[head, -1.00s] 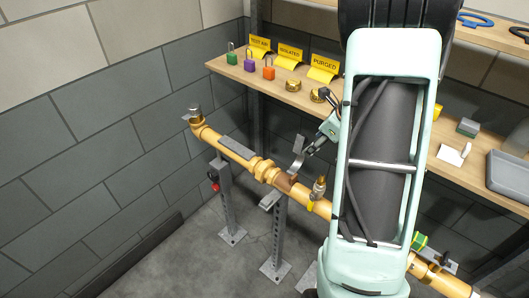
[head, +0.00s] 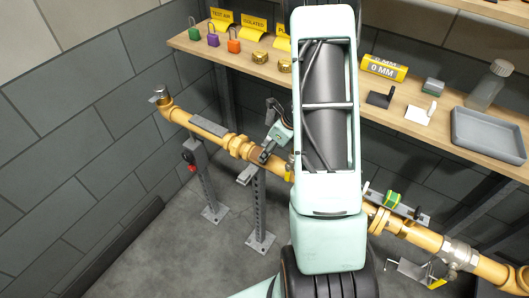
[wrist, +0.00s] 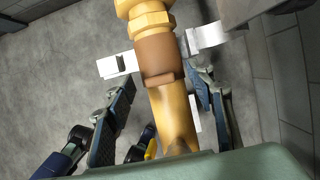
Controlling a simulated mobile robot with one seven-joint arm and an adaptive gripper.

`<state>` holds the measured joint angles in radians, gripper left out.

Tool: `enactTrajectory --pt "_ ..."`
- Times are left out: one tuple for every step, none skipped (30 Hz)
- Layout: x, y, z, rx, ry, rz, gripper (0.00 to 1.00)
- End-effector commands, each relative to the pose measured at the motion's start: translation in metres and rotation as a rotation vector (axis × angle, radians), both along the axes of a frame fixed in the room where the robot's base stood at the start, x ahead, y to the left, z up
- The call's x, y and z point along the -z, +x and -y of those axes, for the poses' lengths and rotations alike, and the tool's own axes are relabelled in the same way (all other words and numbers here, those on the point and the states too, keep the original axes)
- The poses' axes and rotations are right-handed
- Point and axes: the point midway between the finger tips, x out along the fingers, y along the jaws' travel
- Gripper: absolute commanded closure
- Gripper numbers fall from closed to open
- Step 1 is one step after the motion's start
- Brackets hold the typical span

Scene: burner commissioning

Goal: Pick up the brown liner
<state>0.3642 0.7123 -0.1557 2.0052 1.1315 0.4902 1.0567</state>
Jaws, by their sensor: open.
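The brown liner (wrist: 156,57) is a smooth brown sleeve around the yellow gas pipe (wrist: 170,115), just below a brass-coloured hex fitting (wrist: 150,22) in the wrist view. In the head view the liner (head: 258,154) shows as a small brown patch, partly hidden by my gripper. My gripper (wrist: 165,80) is open and straddles the pipe, one finger on each side near the liner's lower edge. Gaps show between fingers and pipe. The gripper (head: 271,150) is also seen at the pipe in the head view.
Pale bracket ends (wrist: 115,65) stick out on both sides of the liner. A perforated support post (head: 259,210) stands beneath. A red-knobbed post (head: 204,180) is further left. The shelf (head: 440,135) behind holds padlocks, yellow signs and a grey tray (head: 488,134).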

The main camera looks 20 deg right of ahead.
Motion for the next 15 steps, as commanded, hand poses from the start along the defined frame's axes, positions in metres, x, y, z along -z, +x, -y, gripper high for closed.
enactTrajectory --pt "0.006 0.0012 -0.0007 0.001 0.001 -0.002 0.5" --pt "0.0081 0.0021 -0.0011 0.002 0.002 -0.001 0.5" --pt "0.01 0.0032 -0.0015 0.003 0.001 -0.001 0.5" --pt "0.0111 0.0038 -0.0018 0.002 0.0 0.0 0.5" --pt "0.0118 0.0042 -0.0019 0.001 0.0 0.0 0.5" --pt "0.0123 0.0045 -0.002 0.001 0.0 0.0 0.5" --pt "0.0124 0.0045 -0.002 0.002 -0.001 0.001 0.5" --pt "0.0122 0.0046 -0.002 0.002 -0.001 0.001 0.5" --pt "0.0121 0.0045 -0.002 0.001 -0.002 0.001 0.5" --pt "0.0121 0.0045 -0.002 0.002 -0.001 0.001 0.5" --pt "0.0121 0.0045 -0.002 0.002 -0.001 0.001 0.5" --pt "0.0121 0.0045 -0.002 0.002 -0.001 0.001 0.53" --pt "0.0121 0.0045 -0.002 0.002 -0.001 0.001 0.56" --pt "0.012 0.0045 -0.002 0.002 -0.001 0.001 0.59" --pt "0.012 0.0045 -0.002 0.001 0.0 0.0 0.64"
